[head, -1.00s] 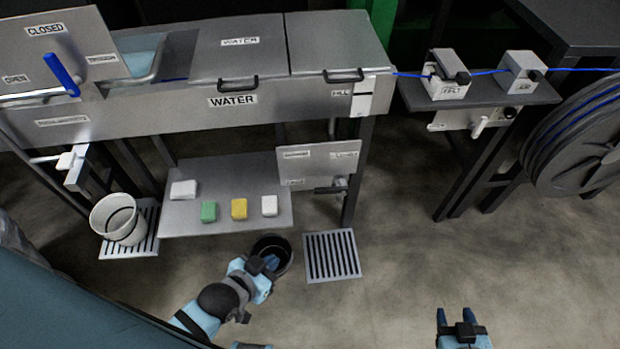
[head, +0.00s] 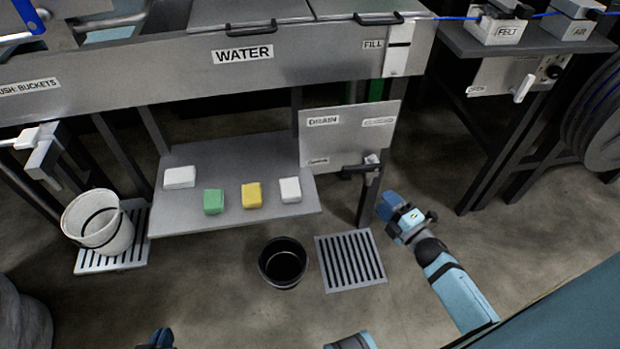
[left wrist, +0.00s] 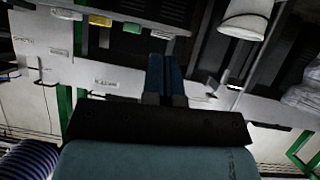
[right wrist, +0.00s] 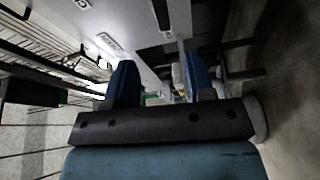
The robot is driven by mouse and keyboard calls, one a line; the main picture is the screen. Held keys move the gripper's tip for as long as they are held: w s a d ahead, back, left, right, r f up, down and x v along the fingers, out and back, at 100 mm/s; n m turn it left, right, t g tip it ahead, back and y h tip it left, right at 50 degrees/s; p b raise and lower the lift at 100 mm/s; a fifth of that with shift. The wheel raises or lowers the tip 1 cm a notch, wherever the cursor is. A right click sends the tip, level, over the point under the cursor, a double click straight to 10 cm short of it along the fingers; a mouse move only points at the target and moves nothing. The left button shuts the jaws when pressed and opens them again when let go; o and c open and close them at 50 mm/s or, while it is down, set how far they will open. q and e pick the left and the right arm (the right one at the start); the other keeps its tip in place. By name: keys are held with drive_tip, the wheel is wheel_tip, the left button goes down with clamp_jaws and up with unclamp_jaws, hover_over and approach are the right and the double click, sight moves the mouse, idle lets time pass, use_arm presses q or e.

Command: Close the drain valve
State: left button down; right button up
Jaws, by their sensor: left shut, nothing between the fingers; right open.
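The drain panel (head: 347,135), a grey plate labelled DRAIN, stands under the water trough beside the low shelf. Its valve has a dark lever (head: 358,169) lying roughly level, with a pale fitting at its right end. My right gripper (head: 388,204) is open and empty, just right of and below the lever, apart from it in the head view. Its spread blue fingers show in the right wrist view (right wrist: 160,72); I cannot make out the lever there. My left gripper (head: 157,339) is at the bottom edge, away from the valve. It is shut and empty in the left wrist view (left wrist: 165,75).
A black bucket (head: 282,262) stands left of a floor grate (head: 350,261). The low shelf (head: 225,222) holds several coloured blocks. A white bucket (head: 98,222) sits on another grate at left. A trough leg is close behind the lever. Floor at front centre is clear.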

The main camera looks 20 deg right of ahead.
sight(355, 172)
drive_tip(key=w, duration=0.4)
drive_tip(key=w+a, duration=0.1)
drive_tip(key=w, duration=0.4)
drive_tip(key=w+a+b, duration=0.1)
drive_tip(key=w, duration=0.4)
drive_tip(key=shift+a+r, duration=0.1)
drive_tip(key=shift+a, duration=0.1)
clamp_jaws()
